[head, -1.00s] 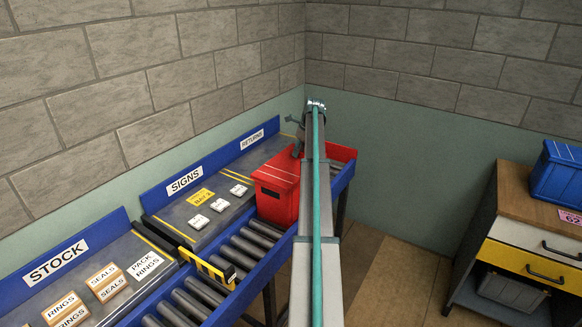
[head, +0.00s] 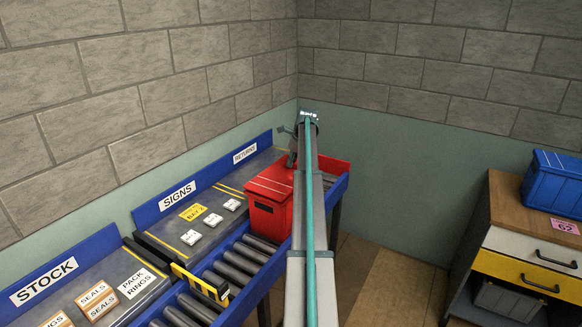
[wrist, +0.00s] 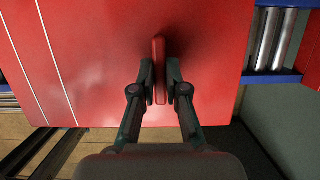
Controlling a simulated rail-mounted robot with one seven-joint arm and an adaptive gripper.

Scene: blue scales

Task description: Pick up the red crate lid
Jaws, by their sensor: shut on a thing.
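The red crate lid (head: 268,186) shows in the head view as the red top with white stripes on the red crate (head: 271,218). I see no clear gap between lid and crate. In the wrist view the lid (wrist: 90,60) fills most of the picture, with a raised red handle (wrist: 160,68) in its middle. My gripper (wrist: 160,78) is shut on this handle, one dark finger on each side. In the head view my gripper is mostly hidden behind my arm, above the lid.
The crate stands on a blue-framed roller conveyor (head: 240,262). A sloped shelf with a SIGNS label (head: 178,195) and small white boxes runs along the left. A blue crate (head: 553,183) sits on a drawer cabinet at right.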

